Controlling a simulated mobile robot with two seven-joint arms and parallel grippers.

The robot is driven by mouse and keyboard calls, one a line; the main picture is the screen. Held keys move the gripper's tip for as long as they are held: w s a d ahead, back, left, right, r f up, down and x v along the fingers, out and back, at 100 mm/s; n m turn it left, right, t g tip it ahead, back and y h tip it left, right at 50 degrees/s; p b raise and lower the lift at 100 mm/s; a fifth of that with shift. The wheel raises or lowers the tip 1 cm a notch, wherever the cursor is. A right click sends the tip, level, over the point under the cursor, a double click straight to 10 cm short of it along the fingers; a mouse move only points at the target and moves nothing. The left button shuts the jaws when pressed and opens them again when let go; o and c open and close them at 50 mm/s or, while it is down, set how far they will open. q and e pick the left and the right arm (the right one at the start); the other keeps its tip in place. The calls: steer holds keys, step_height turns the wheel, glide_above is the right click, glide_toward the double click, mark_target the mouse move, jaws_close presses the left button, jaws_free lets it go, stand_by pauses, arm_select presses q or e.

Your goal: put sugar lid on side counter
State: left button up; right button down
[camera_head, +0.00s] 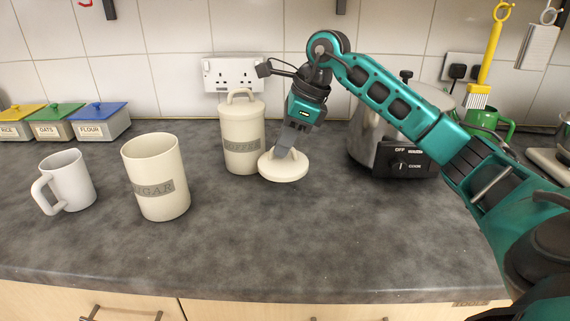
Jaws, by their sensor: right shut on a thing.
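The cream sugar canister (158,186), with a SUGAR label, stands open without a lid at the left middle of the counter. The cream round lid (284,168) is under my right gripper (289,150), in front and right of a second lidded canister. My right gripper points down and is shut on the lid's handle, which the fingers mostly hide. The lid looks level, at or just above the counter (330,240); I cannot tell whether it touches. My left gripper is not in view.
A lidded canister (243,137) stands close behind the lid. A white mug (66,181) is left of the sugar canister. A cooker (372,140) stands behind my right arm. RICE, OATS and FLOUR boxes (102,128) sit at the back left. The front middle counter is clear.

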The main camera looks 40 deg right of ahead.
steer(key=shift+f+b, duration=0.3)
steer(key=shift+f, duration=1.9)
steer(key=c, duration=1.2)
jaws_free()
steer(key=shift+r, duration=0.1)
steer(key=p+v, duration=0.1)
steer(key=v, duration=1.1)
steer(key=shift+a, duration=0.1)
